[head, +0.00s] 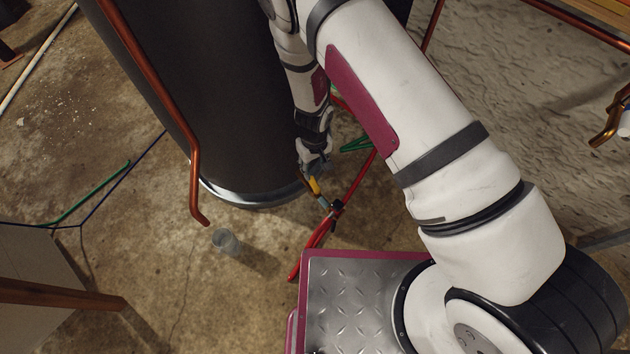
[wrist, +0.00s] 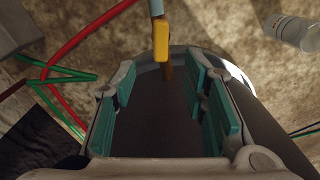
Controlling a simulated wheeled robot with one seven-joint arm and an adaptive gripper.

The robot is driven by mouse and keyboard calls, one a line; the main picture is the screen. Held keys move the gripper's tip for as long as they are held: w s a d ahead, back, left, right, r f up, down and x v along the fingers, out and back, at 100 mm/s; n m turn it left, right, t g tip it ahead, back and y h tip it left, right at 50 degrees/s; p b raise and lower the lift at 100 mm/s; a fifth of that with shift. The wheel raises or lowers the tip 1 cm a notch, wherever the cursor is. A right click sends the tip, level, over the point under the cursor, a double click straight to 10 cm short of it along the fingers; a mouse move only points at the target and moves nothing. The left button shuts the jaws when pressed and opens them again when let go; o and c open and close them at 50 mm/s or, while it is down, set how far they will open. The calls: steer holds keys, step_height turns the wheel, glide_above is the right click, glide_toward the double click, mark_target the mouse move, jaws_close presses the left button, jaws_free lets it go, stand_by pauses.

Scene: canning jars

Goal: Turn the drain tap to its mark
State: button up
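The drain tap has a yellow handle (head: 314,185) low at the front edge of the dark tank (head: 215,90). In the wrist view the yellow handle (wrist: 161,41) stands just beyond my fingertips, near the middle of the gap. A brown-copper stub (wrist: 168,71) joins it to the tank side, and a grey-blue fitting (wrist: 156,8) is on its other side. My gripper (wrist: 163,82) is open, its teal pads wide apart with nothing between them. In the head view my gripper (head: 313,165) is just above the handle. I cannot make out the mark.
A copper pipe (head: 190,150) runs down beside the tank. A clear cylinder (head: 225,241) stands on open floor.

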mark_target(314, 183)
step_height(314, 183, down, 10)
steer(key=b, duration=0.3)
steer(key=shift+f+b, duration=0.2)
steer(key=shift+b, duration=0.1)
steer(key=shift+c, duration=0.6)
jaws_close()
